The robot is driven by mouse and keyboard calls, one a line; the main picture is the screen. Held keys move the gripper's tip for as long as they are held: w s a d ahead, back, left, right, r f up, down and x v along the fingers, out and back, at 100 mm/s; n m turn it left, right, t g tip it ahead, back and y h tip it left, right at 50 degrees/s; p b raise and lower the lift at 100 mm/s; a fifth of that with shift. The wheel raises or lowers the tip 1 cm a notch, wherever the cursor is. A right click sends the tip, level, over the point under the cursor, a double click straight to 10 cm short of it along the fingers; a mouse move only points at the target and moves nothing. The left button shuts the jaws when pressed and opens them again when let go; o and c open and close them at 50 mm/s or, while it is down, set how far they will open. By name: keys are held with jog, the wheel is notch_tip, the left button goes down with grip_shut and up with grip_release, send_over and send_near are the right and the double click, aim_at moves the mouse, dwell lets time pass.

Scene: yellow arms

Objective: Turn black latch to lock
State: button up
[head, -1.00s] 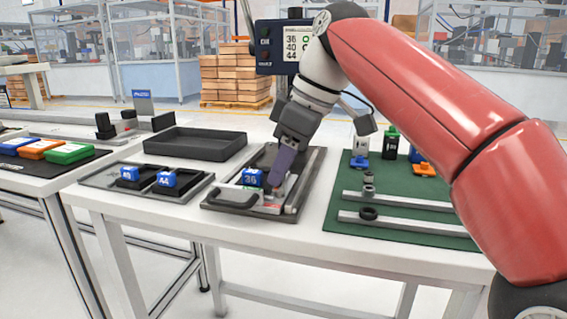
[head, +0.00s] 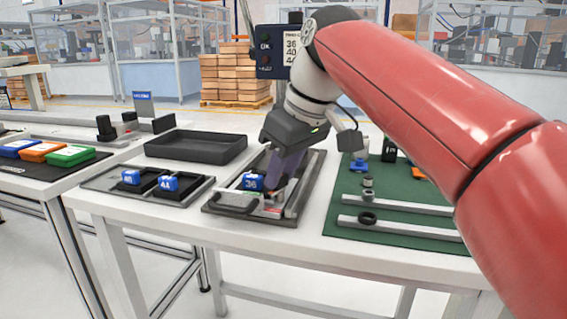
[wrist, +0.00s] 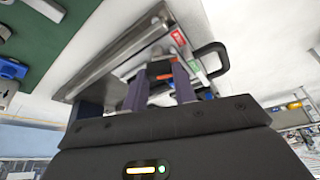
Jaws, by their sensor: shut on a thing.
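My gripper (head: 272,188) reaches down into the dark fixture tray (head: 288,207) on the white table, beside the blue block marked 36 (head: 251,182). In the wrist view its two purple fingers (wrist: 160,74) stand a little apart, shut on a small part between their tips. I take this part to be the black latch; the fingers and hand mostly hide it, and its exact angle cannot be told. An orange-red patch shows between the fingers. A red label (wrist: 178,37) and a green label (wrist: 195,67) lie just beyond the fingertips.
A black handle (head: 236,209) curves at the fixture's front. To the left are a tray with blue blocks 40 and 44 (head: 168,184) and an empty black bin (head: 195,146). A green mat (head: 390,225) with metal rails lies right.

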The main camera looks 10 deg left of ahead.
jog(key=m+t+p, duration=0.1)
jog(key=m, duration=0.2)
jog(key=shift+s+a+r+h+p, duration=0.1)
jog(key=shift+r+h+p, duration=0.05)
jog(key=shift+h+p, duration=0.25)
jog(key=m, duration=0.2)
jog(key=shift+f+m+t+h, duration=0.2)
jog(key=shift+m+t+h, duration=0.1)
jog(key=m, duration=0.2)
jog(key=m+h, duration=0.1)
jog(key=m, duration=0.1)
jog(key=shift+a+t+h, duration=0.15)
jog(key=shift+t+h, duration=0.15)
jog(key=shift+m+h, duration=0.6)
jog(key=shift+m, duration=1.2)
jog(key=o, duration=1)
